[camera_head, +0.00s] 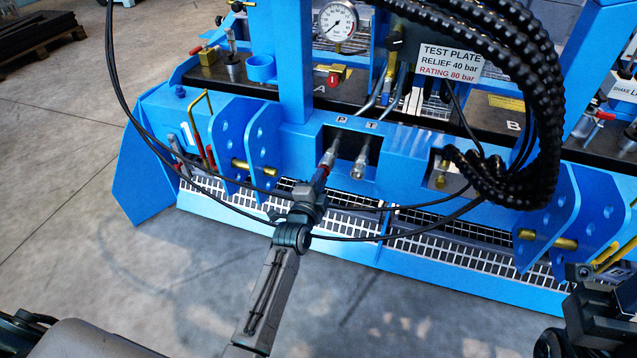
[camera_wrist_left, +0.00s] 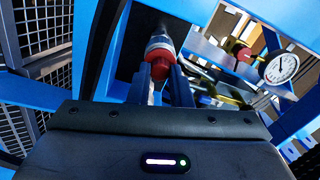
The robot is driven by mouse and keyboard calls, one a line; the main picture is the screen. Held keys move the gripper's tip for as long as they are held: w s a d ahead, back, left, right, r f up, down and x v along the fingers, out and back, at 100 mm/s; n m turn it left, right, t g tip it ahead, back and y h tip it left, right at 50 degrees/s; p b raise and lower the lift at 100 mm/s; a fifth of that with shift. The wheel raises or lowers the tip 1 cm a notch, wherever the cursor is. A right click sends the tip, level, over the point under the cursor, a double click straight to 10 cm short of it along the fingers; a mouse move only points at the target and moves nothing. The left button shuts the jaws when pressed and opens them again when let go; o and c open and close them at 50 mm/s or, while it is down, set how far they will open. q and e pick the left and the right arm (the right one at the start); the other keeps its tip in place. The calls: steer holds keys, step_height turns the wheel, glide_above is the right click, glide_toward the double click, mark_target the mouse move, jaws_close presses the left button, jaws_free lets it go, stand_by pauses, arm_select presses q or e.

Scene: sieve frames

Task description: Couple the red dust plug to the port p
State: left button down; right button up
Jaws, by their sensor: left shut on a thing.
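The red dust plug (camera_head: 321,171) is in the jaws of my left gripper (camera_head: 317,182), in front of the blue panel. In the left wrist view the red plug (camera_wrist_left: 159,62) sits between the two dark fingers of the left gripper (camera_wrist_left: 160,85). Port P (camera_head: 330,157) is a silver fitting under the letter P in the panel's recess. The plug is in line with it and appears to meet its front end; I cannot tell how deeply they engage. The port's silver collar (camera_wrist_left: 159,43) shows just beyond the plug in the wrist view.
Port T (camera_head: 360,166) is a similar silver fitting close to the right of port P. Black hoses (camera_head: 525,90) hang at the right, and thin cables cross near my left wrist. A pressure gauge (camera_head: 338,21) stands above. The floor in front is clear.

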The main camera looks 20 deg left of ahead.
arm_select(q)
steer(key=shift+w, duration=0.4)
steer(key=c, duration=1.3)
jaws_free()
steer(key=shift+o, duration=0.2)
steer(key=s, duration=1)
steer(key=shift+s+a, duration=0.15)
steer(key=shift+s, duration=0.25)
